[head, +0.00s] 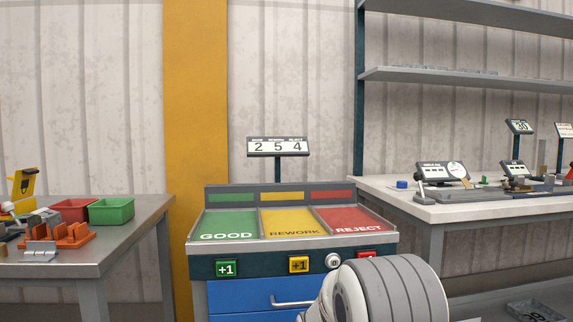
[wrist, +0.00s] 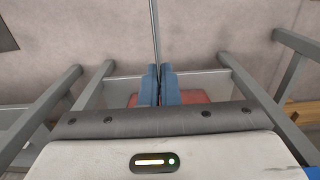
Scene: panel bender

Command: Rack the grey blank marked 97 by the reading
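My gripper (wrist: 159,70) shows in the wrist view with its two blue fingers nearly together. A thin grey sheet, likely the blank (wrist: 154,30), stands edge-on between them and runs up out of the frame. Its faces and any mark are hidden. In the head view my wrist covers the lower right and the fingers are out of sight. A sign reading 2 5 4 (head: 278,147) stands behind the sorting station with green GOOD (head: 228,223), yellow REWORK (head: 288,220) and red REJECT (head: 350,217) areas.
The right bench (head: 400,192) also carries a small display showing 30 (head: 520,127) and a blue piece (head: 402,184). The left table (head: 130,222) holds red and green bins (head: 111,210) and orange holders (head: 72,236). A dark marked plate (head: 540,312) lies low at right.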

